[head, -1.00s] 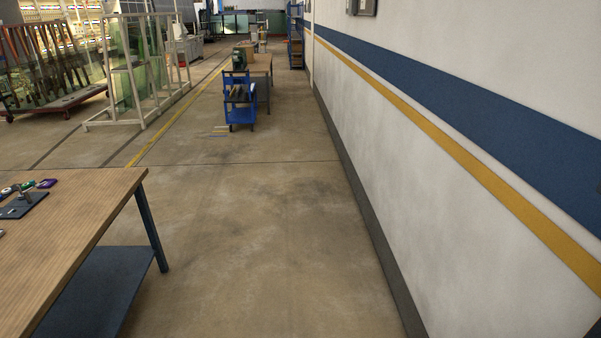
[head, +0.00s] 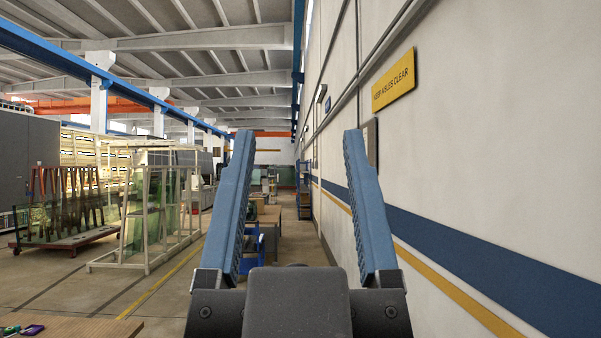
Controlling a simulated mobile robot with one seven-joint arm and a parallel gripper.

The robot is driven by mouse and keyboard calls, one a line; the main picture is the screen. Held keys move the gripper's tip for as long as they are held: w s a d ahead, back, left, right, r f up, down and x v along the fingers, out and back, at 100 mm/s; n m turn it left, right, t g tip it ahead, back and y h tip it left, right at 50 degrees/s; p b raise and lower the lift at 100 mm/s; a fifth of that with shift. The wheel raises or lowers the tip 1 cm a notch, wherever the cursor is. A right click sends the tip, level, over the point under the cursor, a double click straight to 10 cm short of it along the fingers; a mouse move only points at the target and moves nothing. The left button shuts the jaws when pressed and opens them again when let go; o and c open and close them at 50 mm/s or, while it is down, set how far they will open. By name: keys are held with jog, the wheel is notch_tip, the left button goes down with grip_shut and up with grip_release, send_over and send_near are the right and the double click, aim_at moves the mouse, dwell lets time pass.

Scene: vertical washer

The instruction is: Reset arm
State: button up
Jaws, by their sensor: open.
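My gripper (head: 298,142) stands upright in the lower middle of the head view. Its two blue ridged fingers point up and are spread wide apart. Nothing is between them; only the far aisle shows through the gap. A dark grey block at its base fills the bottom middle. The gripper hides part of the aisle floor and part of the blue cart behind it.
A wooden table corner (head: 75,328) shows at the bottom left with small items on it. A white wall (head: 460,120) with a yellow sign (head: 393,82) runs along the right. Glass racks (head: 150,215) stand at left. A blue cart (head: 252,242) is partly hidden ahead.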

notch_tip(320, 180, down, 13)
jog(key=b, duration=1.2)
jog(key=shift+b, duration=0.3)
jog(key=shift+w+d, duration=0.1)
